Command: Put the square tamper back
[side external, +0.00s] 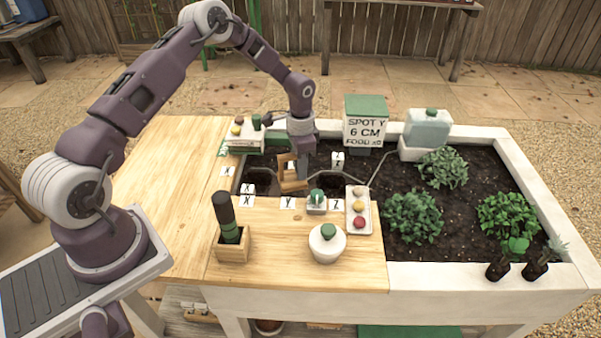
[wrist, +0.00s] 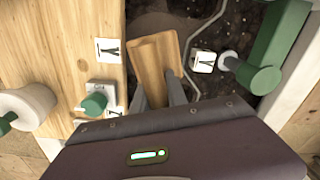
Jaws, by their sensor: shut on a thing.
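The square tamper seems to be the small pale square block with a green knob (side external: 316,198), standing at the bench's soil-side edge beside the Z tag. A like block with a green knob (wrist: 95,104) shows at the lower left in the wrist view. My gripper (side external: 297,160) points down over the bed, left of and behind that block, and is apart from it. It is shut on a curved wooden piece (side external: 290,178), which also shows between the fingers in the wrist view (wrist: 157,62). Whether the wooden piece touches the soil cannot be told.
A holder (side external: 232,247) with a dark green-banded tool and a white jar (side external: 326,246) stand on the bench. A tray of coloured balls (side external: 358,212) lies right of the block. Behind are a sign box (side external: 366,124) and a rack (side external: 240,140). Plants fill the right.

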